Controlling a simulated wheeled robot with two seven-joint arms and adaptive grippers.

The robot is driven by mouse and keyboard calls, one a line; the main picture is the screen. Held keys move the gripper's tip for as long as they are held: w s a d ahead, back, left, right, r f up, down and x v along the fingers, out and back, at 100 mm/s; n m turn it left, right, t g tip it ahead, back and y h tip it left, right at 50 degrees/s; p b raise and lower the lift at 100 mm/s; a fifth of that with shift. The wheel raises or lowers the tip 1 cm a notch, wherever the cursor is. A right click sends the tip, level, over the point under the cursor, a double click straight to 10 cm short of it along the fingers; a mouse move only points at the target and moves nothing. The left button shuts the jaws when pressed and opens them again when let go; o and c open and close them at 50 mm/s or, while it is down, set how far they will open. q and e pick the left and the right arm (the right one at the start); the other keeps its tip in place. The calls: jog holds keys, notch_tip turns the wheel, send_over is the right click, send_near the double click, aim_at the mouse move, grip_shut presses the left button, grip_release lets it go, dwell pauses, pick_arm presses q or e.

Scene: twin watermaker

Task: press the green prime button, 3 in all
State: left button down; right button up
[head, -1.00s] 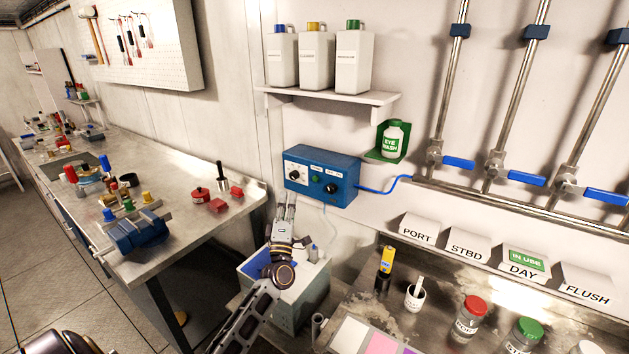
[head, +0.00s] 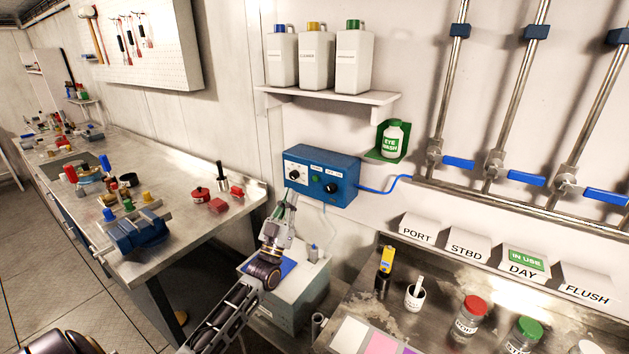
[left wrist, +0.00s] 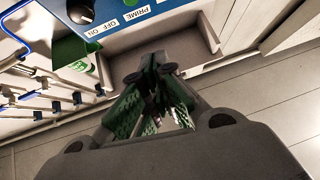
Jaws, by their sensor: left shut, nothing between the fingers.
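The blue control box (head: 345,190) is fixed to the wall in the middle of the head view. Its green prime button (head: 316,179) sits between two black knobs. My left gripper (head: 286,203) is just below and left of the box, fingers pointing up, shut and empty. I see a gap between its fingertips and the button. In the left wrist view the gripper (left wrist: 155,77) has green-looking pads. My right gripper is not in view.
A pale bin (head: 300,290) stands below the gripper. A shelf (head: 330,97) with several bottles and an eye wash bottle (head: 393,140) are above. A blue hose runs right to pipes with blue valve handles (head: 458,162). A workbench (head: 180,175) is at left.

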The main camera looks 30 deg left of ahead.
aim_at(315, 178)
pick_arm(q)
jog(key=shift+s+d+r+m+t+h, duration=0.15)
jog(key=shift+m+h, duration=0.2)
jog(key=shift+m, duration=1.1)
jog(key=shift+s+d+r+m+t+h, duration=0.1)
jog(key=shift+d+m+h, duration=0.15)
jog(key=shift+m, duration=1.25)
jog(key=shift+s+d+r+m+t+h, duration=0.15)
jog(key=shift+m+h, duration=0.25)
jog(key=shift+m, duration=1.05)
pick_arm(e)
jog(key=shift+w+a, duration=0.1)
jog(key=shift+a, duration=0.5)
pick_arm(q)
jog(key=shift+w, duration=0.1)
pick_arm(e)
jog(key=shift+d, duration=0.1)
pick_arm(q)
jog(key=w+b, duration=0.4)
jog(key=w, duration=0.4)
jog(key=shift+w+d, duration=0.3)
jog(key=shift+w, duration=0.05)
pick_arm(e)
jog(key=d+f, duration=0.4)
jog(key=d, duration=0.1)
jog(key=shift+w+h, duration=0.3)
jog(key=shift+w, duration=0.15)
